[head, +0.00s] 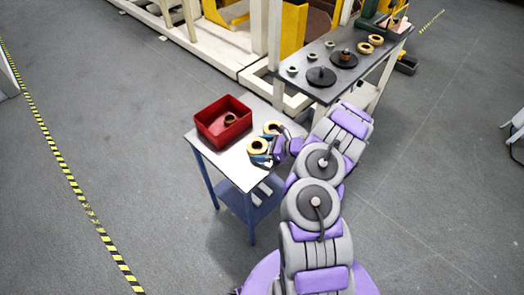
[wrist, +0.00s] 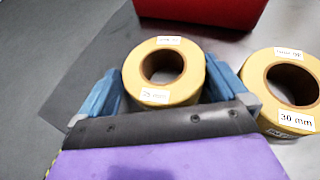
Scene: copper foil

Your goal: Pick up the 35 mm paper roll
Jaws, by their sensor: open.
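Two yellow paper rolls with brown cores stand on a small table. The nearer roll (head: 258,146) shows in the wrist view (wrist: 190,91) between the two blue fingers of my gripper (wrist: 163,72). Its front label is small and blurred; it seems to read 35 mm or 25 mm. The other roll (head: 272,127) stands close beside it, to the right in the wrist view (wrist: 258,92), and is labelled 30 mm. My gripper (head: 261,160) is open, with a finger on each side of the nearer roll. I cannot tell whether the fingers touch it.
A red box (head: 213,134) with a brown ring-like item (head: 230,119) inside stands on the same table (head: 240,167), beyond the rolls in the wrist view. A dark table (head: 372,62) behind holds black discs and several rings. Open floor lies to the left.

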